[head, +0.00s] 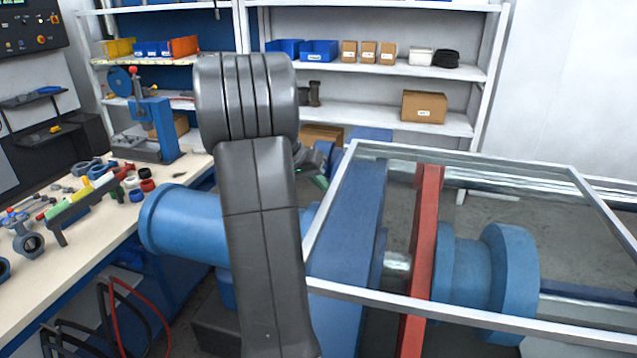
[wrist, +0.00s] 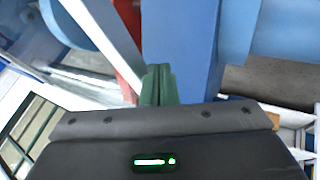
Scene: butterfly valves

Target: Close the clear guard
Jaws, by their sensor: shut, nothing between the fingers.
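The clear guard is a see-through panel in a pale metal frame (head: 450,311) at the right of the head view. In that view it spans in front of a red upright plate (head: 426,215) and blue pipework (head: 510,265). A pale bar, probably its frame (wrist: 103,32), runs diagonally in the wrist view. My gripper (wrist: 158,78) has green fingers, shut and empty, close to a blue block (wrist: 180,45) and near the lower end of that bar. I cannot tell whether they touch either. In the head view my arm hides most of the gripper.
A workbench (head: 95,235) with loose fittings and tools stands at the left. A blue pipe flange (head: 165,220) sticks out beside it. Shelves (head: 400,118) with bins and boxes stand at the back. Open floor shows behind the guard.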

